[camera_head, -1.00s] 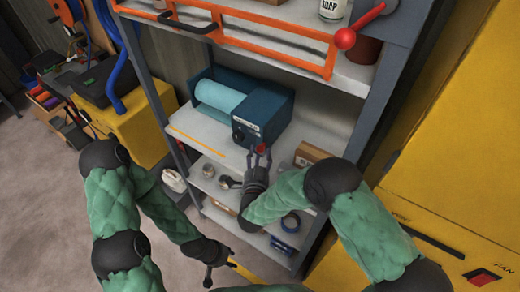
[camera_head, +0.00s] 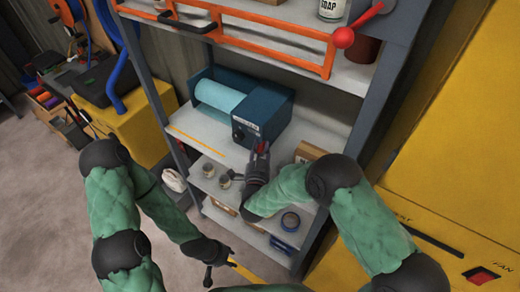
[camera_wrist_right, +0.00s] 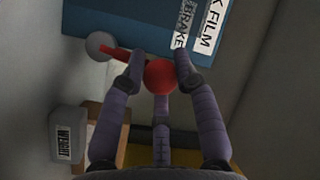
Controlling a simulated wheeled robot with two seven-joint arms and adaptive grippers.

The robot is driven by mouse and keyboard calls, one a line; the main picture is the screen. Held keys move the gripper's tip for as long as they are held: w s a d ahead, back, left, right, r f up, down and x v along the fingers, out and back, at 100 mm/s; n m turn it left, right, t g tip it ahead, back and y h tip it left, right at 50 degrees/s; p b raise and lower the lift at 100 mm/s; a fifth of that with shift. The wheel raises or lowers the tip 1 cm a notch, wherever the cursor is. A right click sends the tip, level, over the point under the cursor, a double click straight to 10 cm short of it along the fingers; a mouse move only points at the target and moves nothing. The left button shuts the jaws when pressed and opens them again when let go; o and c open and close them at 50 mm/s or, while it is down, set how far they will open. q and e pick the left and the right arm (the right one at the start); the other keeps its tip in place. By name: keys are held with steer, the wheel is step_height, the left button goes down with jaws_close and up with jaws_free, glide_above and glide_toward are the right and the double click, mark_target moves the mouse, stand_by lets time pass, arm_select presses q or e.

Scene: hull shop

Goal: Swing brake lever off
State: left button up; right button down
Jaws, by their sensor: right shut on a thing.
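The brake lever is a short red rod with a red ball knob (camera_wrist_right: 158,77), running from a grey round hub (camera_wrist_right: 100,46) on the blue stretch-film unit (camera_head: 262,113). Labels reading "BRAKE" and "K FILM" show beside it in the wrist view. The unit carries a light blue film roll (camera_head: 220,97) on a grey shelf. My right gripper (camera_head: 263,148) is at the unit's lower front; in the wrist view its fingers (camera_wrist_right: 160,62) are shut around the knob. In the head view they largely hide the lever. My left gripper (camera_head: 208,277) hangs low, away from the unit; its fingers are unclear.
An orange guard rail (camera_head: 245,45) and another red-knobbed lever (camera_head: 344,38) are above. Small metal cups (camera_head: 208,170) and a cardboard box (camera_head: 307,152) are on the lower shelf. A box marked "WEIGHT" (camera_wrist_right: 67,135) shows in the wrist view. A yellow cabinet (camera_head: 450,130) stands right.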

steer(key=shift+s+a+f, duration=0.1)
steer(key=shift+a+f, duration=0.1)
steer(key=shift+f+b, duration=0.1)
steer(key=shift+b, duration=0.3)
